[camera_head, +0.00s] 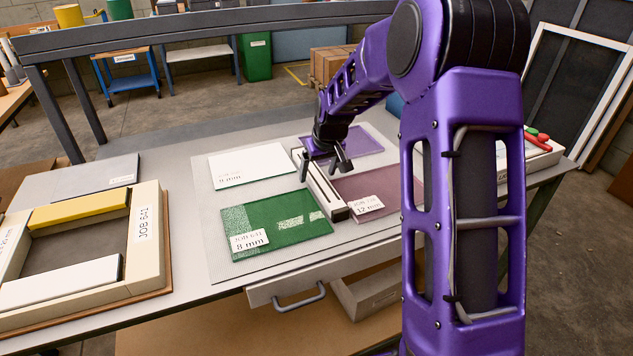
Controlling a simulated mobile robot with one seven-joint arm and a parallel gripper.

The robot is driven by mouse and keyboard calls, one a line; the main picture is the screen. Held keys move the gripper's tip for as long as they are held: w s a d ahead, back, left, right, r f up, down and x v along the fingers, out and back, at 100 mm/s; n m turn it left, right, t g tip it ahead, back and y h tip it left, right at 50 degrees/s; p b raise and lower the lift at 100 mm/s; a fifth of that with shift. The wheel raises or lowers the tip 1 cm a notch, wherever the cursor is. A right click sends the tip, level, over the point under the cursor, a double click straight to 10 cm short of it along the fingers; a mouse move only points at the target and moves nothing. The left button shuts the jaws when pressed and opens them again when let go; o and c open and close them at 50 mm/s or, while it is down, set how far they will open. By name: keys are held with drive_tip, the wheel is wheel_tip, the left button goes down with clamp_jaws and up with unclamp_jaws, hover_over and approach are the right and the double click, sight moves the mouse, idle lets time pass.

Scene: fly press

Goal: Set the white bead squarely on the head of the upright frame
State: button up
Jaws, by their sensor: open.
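A cream frame (145,243) labelled JOB 641 is on a brown board at the left; its left side is cut off. A white bar (62,283), possibly the bead, lies along its near side, and a yellow bar (80,211) lies along its far side. My gripper (326,175) is open over the middle of the bench, far to the right of the frame. Its fingers are apart above a narrow dark-and-white bar (324,193) between the panes. I cannot tell whether they touch this bar.
A white pane (250,166), a green pane (275,228), a pink pane (385,190) and a purple pane (350,142) lie on a grey mat (215,250). A drawer (300,285) hangs under the bench edge. A large white-edged frame (590,105) leans at the right.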

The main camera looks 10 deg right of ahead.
drive_tip(key=shift+w+f, duration=0.25)
drive_tip(key=shift+f, duration=0.4)
clamp_jaws()
